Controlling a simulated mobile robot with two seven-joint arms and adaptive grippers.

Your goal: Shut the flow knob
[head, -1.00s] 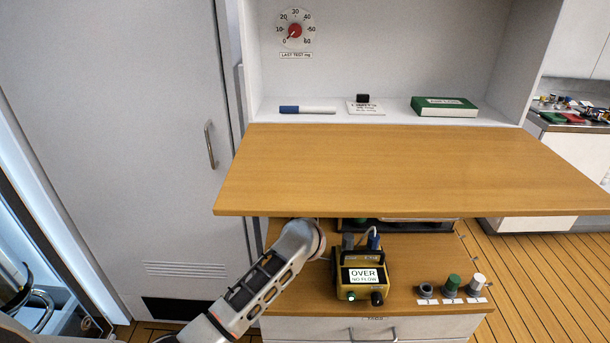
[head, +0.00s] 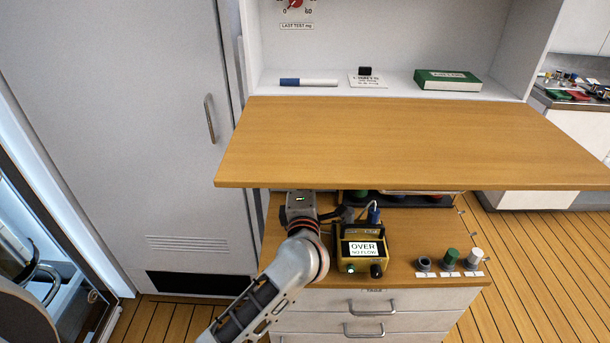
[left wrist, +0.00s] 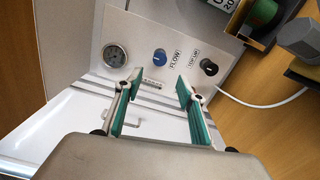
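In the left wrist view, a blue knob (left wrist: 160,57) with the label FLOW beside it sits on a pale panel (left wrist: 137,32). My left gripper (left wrist: 160,88) is open and empty, its two green-padded fingers spread in front of the panel. The blue knob shows beyond the gap between the fingertips, apart from both. In the head view my left arm reaches under the wooden shelf, left of the yellow meter (head: 349,258), which reads OVER, NO FLOW. The flow knob is not visible in the head view. My right gripper is in neither view.
A round gauge (left wrist: 115,56) and a black knob (left wrist: 208,67) flank the blue knob. A white hose or cable (left wrist: 270,104) curves at right. The wooden shelf (head: 400,145) overhangs the counter. Three small caps (head: 449,259) stand at the counter's right.

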